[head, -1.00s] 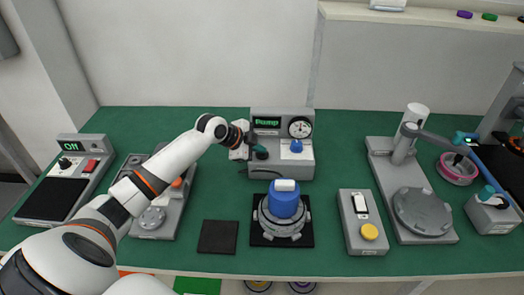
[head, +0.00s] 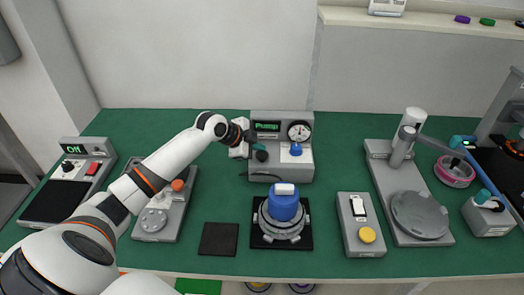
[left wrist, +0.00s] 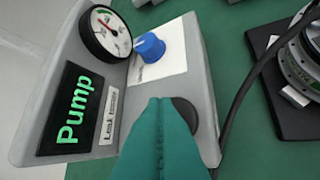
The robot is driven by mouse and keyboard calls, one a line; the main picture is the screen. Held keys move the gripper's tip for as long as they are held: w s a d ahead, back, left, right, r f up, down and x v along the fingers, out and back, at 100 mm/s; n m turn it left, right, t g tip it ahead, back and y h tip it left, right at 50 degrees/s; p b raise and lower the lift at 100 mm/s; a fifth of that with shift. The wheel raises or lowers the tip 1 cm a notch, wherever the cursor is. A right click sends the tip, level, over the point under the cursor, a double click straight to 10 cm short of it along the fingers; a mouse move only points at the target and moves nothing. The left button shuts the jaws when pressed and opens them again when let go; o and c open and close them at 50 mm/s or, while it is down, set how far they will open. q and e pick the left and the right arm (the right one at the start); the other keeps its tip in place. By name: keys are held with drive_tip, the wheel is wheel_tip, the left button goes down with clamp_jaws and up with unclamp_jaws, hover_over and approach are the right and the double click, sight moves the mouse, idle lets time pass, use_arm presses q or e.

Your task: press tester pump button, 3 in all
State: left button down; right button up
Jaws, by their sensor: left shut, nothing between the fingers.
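The leak tester (head: 302,172) is a grey box at the back middle of the green table. Its display (head: 267,126) reads "Pump" in green, which the left wrist view also shows (left wrist: 73,110). A round gauge and a blue knob (left wrist: 150,46) sit beside the display. A dark round button (left wrist: 186,112) is on the tester's front face, partly hidden by my fingers. My left gripper (head: 260,148) is shut and empty, its teal fingertips (left wrist: 165,101) close over the button. I cannot tell whether they touch it. My right gripper is not in view.
A blue-capped hub motor (head: 284,206) stands on a black pad in front of the tester. A grey switch box with a yellow button (head: 367,234) and a press-like stand (head: 405,150) are to the right. A dark cable runs beside the tester.

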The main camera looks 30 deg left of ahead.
sight(259, 156)
use_arm(q)
drive_tip(key=shift+r, duration=0.15)
wheel_tip(259, 156, up, 5)
drive_tip(key=p, duration=0.4)
drive_tip(key=shift+r, duration=0.1)
idle(2.5)
